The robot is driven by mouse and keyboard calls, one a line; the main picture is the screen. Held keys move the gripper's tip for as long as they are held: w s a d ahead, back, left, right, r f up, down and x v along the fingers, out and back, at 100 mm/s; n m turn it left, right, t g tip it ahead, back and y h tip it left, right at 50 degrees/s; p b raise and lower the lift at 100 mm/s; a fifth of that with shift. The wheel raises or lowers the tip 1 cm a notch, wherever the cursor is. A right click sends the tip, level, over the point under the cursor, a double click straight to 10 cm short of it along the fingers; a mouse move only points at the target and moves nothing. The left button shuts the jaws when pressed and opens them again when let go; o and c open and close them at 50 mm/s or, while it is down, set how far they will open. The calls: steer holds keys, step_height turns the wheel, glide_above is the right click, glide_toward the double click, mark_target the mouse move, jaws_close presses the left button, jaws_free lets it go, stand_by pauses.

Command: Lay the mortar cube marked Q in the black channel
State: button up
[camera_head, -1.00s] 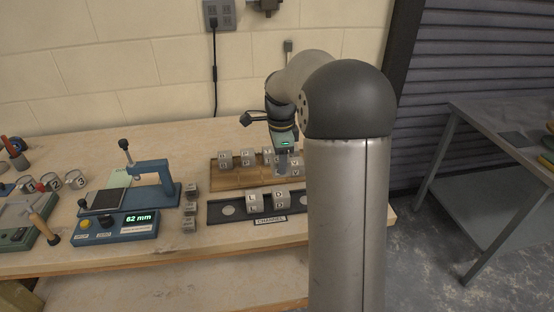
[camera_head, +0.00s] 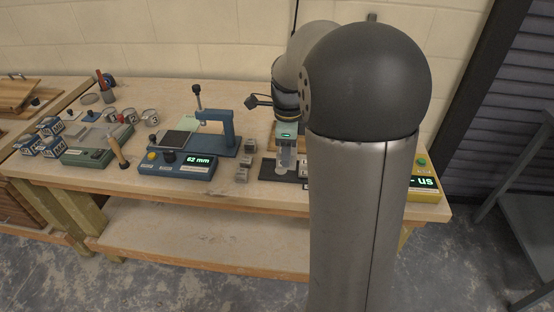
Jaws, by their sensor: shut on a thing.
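My gripper (camera_head: 286,165) is shut over the black channel (camera_head: 267,173), pointing down. What it holds is a small grey shape at the fingertips, and I cannot read a mark on it. I cannot tell whether it touches the channel floor. A pale grey cube (camera_head: 303,168) shows just right of the fingers, partly behind my arm. The rest of the channel and most of the wooden tray (camera_head: 272,144) behind it are hidden by my arm. No letter Q is legible.
Several small grey blocks (camera_head: 242,163) stand in a row left of the channel. A blue gauge stand (camera_head: 222,143) with a 62 mm readout box (camera_head: 178,163) is further left. A yellow meter (camera_head: 424,190) is at the right end of the bench.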

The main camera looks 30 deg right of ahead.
steer(key=w+f, duration=0.2)
steer(key=w+d+f, duration=0.1)
steer(key=w+f, duration=0.1)
steer(key=w, duration=0.1)
steer(key=w+d+f+p, duration=0.1)
steer(key=w+f, duration=0.1)
steer(key=f, duration=0.1)
steer(key=shift+w+d, duration=0.1)
steer(key=shift+w, duration=0.1)
steer(key=shift+w+f, duration=0.15)
steer(key=shift+f, duration=1.5)
steer(key=shift+f, duration=0.1)
steer(key=o, duration=1.2)
steer(key=shift+c, duration=0.2)
